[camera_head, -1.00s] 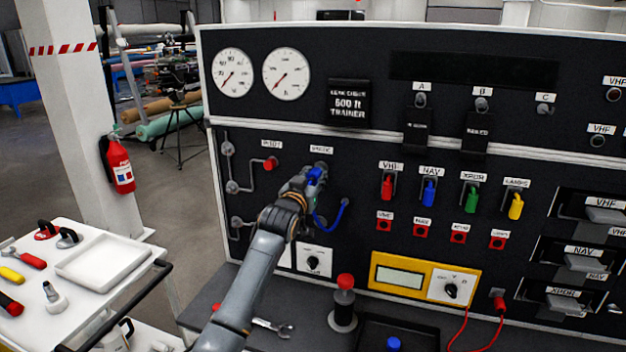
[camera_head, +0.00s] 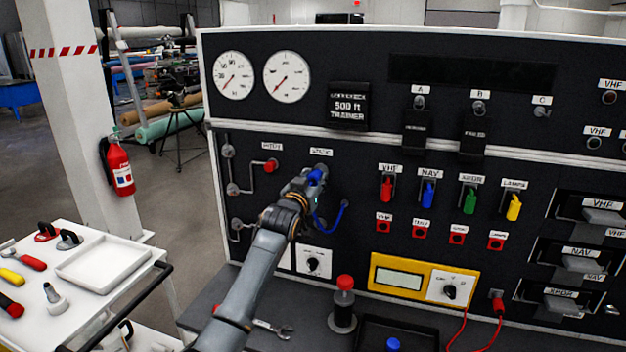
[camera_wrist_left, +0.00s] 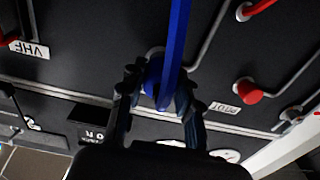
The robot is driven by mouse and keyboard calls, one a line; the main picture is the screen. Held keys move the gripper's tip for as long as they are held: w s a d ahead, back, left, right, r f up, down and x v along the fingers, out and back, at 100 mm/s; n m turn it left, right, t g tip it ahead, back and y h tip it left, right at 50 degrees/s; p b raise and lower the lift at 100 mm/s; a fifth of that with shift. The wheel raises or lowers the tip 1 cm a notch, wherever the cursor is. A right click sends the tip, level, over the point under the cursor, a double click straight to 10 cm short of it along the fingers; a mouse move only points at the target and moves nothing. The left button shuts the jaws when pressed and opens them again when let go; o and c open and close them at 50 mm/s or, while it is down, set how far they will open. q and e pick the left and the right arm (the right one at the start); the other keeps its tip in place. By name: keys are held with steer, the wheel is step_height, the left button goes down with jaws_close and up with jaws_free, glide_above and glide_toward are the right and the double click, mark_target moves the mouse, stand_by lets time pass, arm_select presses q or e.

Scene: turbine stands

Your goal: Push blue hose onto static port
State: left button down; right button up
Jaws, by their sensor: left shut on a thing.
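My left gripper (camera_head: 316,178) is at the black panel, just below the static port's label (camera_head: 321,152). It is shut on the end of the blue hose (camera_head: 328,224), which loops down and back up to a fitting on the right. In the left wrist view the gripper (camera_wrist_left: 160,98) has its fingers on both sides of the blue hose (camera_wrist_left: 176,45). A grey rim of the static port (camera_wrist_left: 153,52) shows right behind the hose end. Whether the hose end sits on the port or only touches it, I cannot tell. My right gripper is not in view.
A red-capped pitot port (camera_head: 271,165) is left of the gripper, with grey pipes (camera_head: 232,188) beyond it. Coloured switches (camera_head: 428,193) are to the right. A red-topped post (camera_head: 344,300) and a wrench (camera_head: 273,328) are on the bench below.

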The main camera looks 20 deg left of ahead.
arm_select(q)
steer(key=shift+r, duration=0.55)
steer(key=c, duration=1.2)
jaws_free()
steer(key=shift+w, duration=0.1)
steer(key=o, duration=0.3)
steer(key=shift+w+f, duration=0.2)
steer(key=shift+w, duration=0.05)
steer(key=shift+o, duration=0.2)
steer(key=shift+w+f, duration=0.2)
steer(key=shift+f, duration=0.1)
steer(key=shift+o, duration=0.6)
steer(key=shift+s, duration=0.25)
